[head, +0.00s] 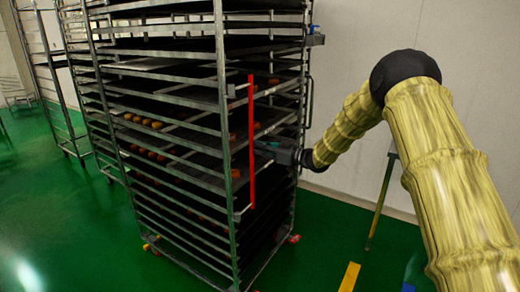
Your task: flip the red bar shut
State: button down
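The red bar (252,178) is a thin upright strip at the near corner of the tall metal rack (222,100). Short pale arms join it to the rack's corner post near its top and bottom. It stands to the right of that post, in front of the rack's right-hand side. My gripper (266,148) is just right of the bar at about its mid height, pointing left. Its fingertips are small and dark against the shelves. I cannot tell whether they touch the bar or whether they are open or shut.
The rack holds many dark trays, some with small orange-brown pieces (150,122). Another rack (50,70) stands at the left. A green pole (380,203) leans by the pale wall at right. Green floor (70,225) is open at front left.

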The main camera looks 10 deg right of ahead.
jog(key=w+v, duration=0.1)
jog(key=v, duration=1.3)
jog(key=shift+d+b, duration=0.45)
jog(key=shift+d, duration=0.05)
jog(key=shift+a+f, duration=0.15)
jog(key=s+a+f+m+t+h, duration=0.1)
jog(key=s+a+f+m+h, duration=0.15)
jog(key=f, duration=0.55)
jog(key=s+a+f+m+h, duration=0.2)
jog(key=f+m, duration=0.1)
jog(key=f, duration=0.5)
jog(key=s+a+f+m+g+h+p, duration=0.1)
jog(key=s+f+m+h, duration=0.1)
jog(key=s+f, duration=0.65)
jog(key=s+a+f+m+g+h, duration=0.1)
jog(key=s+a+f+m+h, duration=0.15)
jog(key=s+f, duration=0.6)
jog(key=s+f+g+h, duration=0.25)
jog(key=s+f, duration=0.35)
jog(key=s, duration=0.4)
jog(key=s+f+g+h, duration=0.1)
jog(key=s+f+g, duration=0.2)
jog(key=s+f, duration=0.5)
jog(key=s+d+r+m+g+h, duration=0.1)
jog(key=s+g, duration=0.3)
jog(key=s, duration=1.8)
jog(key=shift+r+h+p, duration=0.3)
jog(key=shift+r+h, duration=0.1)
jog(key=shift+h, duration=0.05)
